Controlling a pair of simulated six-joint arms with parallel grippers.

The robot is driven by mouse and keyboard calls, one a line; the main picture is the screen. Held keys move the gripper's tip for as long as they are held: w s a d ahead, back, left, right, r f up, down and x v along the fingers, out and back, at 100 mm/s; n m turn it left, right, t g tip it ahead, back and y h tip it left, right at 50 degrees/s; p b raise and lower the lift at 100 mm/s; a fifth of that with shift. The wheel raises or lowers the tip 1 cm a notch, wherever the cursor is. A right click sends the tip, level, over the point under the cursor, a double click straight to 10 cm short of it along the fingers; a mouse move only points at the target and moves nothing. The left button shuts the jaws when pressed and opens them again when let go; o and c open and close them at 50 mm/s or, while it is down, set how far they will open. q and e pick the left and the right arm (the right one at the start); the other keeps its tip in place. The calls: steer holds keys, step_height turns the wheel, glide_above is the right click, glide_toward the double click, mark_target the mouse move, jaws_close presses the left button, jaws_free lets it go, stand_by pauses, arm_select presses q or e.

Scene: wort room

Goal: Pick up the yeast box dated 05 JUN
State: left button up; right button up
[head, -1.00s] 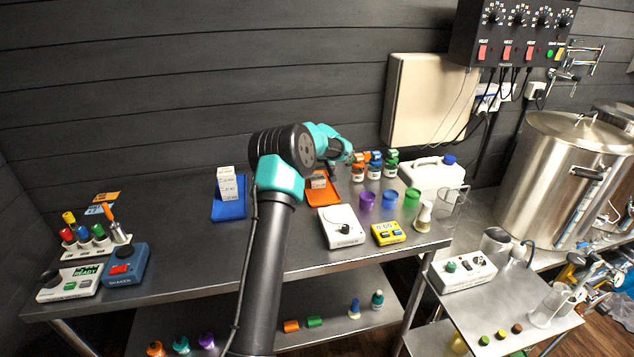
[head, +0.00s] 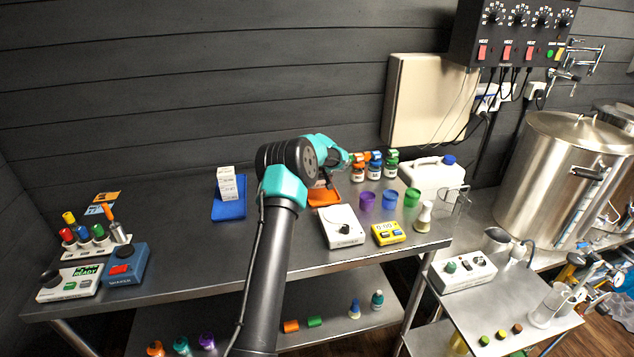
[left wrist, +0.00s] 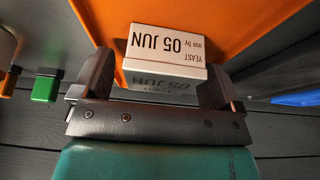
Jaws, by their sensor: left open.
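The yeast box (left wrist: 168,45) is white and reads "YEAST use by 05 JUN" in the left wrist view. It rests on an orange tray (left wrist: 240,25). My left gripper (left wrist: 158,66) is open, with one finger on each side of the box. I cannot tell whether either finger touches it. In the head view the orange tray (head: 324,198) is on the steel table, and my left gripper (head: 329,179) hides most of the box. My right gripper is not in view.
White boxes (head: 227,180) stand stacked on a blue tray (head: 229,211) to the left. Small capped bottles (head: 374,171) stand close behind on the right. Coloured cups (head: 389,200), a white device (head: 341,226) and a yellow timer (head: 388,234) are nearby. The table's middle left is clear.

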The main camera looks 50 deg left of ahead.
arm_select(q)
steer(key=c, duration=1)
step_height(320, 180, up, 10)
stand_by(0.6)
